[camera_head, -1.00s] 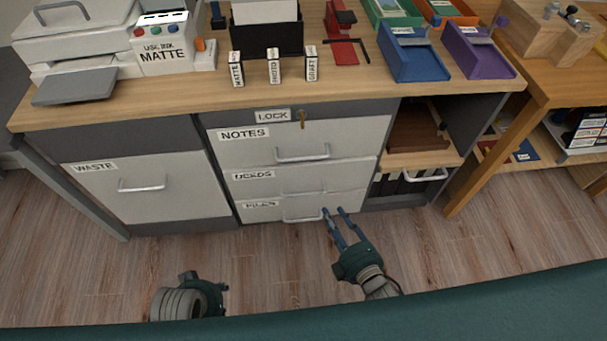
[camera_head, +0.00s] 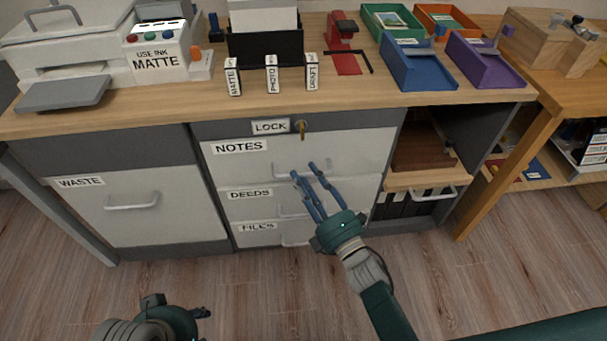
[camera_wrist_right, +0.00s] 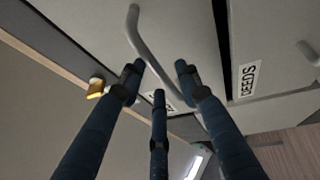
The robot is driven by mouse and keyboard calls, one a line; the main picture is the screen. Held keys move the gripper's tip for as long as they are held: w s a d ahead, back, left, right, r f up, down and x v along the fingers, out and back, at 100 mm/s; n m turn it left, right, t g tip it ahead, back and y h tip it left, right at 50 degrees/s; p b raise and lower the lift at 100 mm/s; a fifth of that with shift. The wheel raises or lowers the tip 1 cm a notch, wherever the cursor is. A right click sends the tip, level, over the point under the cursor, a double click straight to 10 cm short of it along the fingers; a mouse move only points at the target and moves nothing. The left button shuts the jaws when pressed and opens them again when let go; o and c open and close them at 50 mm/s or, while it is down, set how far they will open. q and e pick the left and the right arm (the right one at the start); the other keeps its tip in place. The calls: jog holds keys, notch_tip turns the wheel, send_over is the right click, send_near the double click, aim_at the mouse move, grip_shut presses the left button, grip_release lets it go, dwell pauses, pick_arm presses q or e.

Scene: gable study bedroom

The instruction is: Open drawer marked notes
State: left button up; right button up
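The drawer marked NOTES (camera_head: 350,150) is the top pale front of the middle cabinet, flush with the fronts below. Its bar handle (camera_head: 283,173) is partly hidden by my right gripper (camera_head: 303,169). That gripper's blue fingers are spread, with tips at the handle. In the right wrist view the handle (camera_wrist_right: 146,45) runs across between the open fingertips (camera_wrist_right: 158,75); I cannot tell whether they touch it. A LOCK label and a brass key (camera_head: 302,127) sit above the drawer. My left gripper (camera_head: 190,314) is low at left, its fingers barely visible.
DEEDS (camera_head: 290,204) and FILES (camera_head: 265,240) drawers lie below; the WASTE front (camera_head: 150,220) is at left. The desktop (camera_head: 190,105) holds a printer, ink blocks and trays. Open shelves stand right of the drawers. The floor in front is clear.

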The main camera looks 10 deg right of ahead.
jog(key=shift+x, duration=0.95)
jog(key=shift+c, duration=0.5)
grip_shut()
jog(key=shift+s+f, duration=0.1)
jog(key=shift+s, duration=0.05)
